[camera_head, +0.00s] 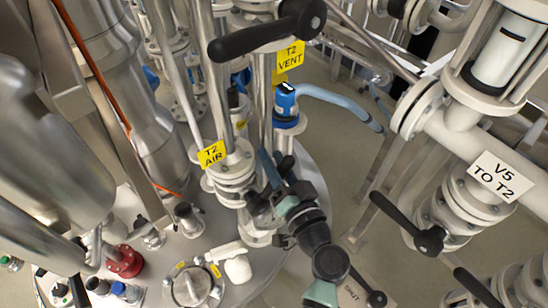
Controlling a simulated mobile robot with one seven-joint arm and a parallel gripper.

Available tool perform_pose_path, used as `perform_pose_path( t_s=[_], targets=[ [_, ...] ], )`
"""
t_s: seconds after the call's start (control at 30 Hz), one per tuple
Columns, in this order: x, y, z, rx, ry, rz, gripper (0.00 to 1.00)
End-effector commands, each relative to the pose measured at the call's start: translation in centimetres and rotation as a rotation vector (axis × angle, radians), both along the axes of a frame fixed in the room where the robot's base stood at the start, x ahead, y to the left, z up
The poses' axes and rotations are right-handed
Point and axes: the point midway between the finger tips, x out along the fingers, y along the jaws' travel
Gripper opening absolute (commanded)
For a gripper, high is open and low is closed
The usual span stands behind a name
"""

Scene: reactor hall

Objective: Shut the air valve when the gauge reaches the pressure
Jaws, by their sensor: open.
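The yellow T2 AIR label (212,154) hangs beside a pale flanged air valve (232,172) on a vertical pipe, left of centre. My gripper (266,186) is open at the valve's right side, close to the pipe. A dark handle-like part (285,166) shows beside it. I cannot tell whether the jaws are around the handle or touching it, because my wrist hides part of it. No readable pressure dial shows. A blue-capped instrument (286,100) stands on a pipe above, with no reading that I can make out.
A large black lever (265,35) sits near the yellow T2 VENT label (289,56). At right, the V5 TO T2 sign (500,176) hangs above a black-handled valve (430,240). A steel vessel lid (190,285) lies below. Pipes crowd the left; bare floor shows right of centre.

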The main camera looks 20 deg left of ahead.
Motion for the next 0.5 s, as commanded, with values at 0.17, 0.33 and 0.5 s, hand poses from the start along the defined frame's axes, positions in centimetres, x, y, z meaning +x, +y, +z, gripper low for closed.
perform_pose_path(
  t_s=[0.17,0.33,0.5],
  targets=[
    [0.06,0.07,0.00,0.000,0.000,0.000,0.41],
    [0.03,0.05,0.01,0.000,0.000,0.001,0.23],
    [0.02,0.03,0.01,0.000,0.000,0.000,0.00]
  ],
)
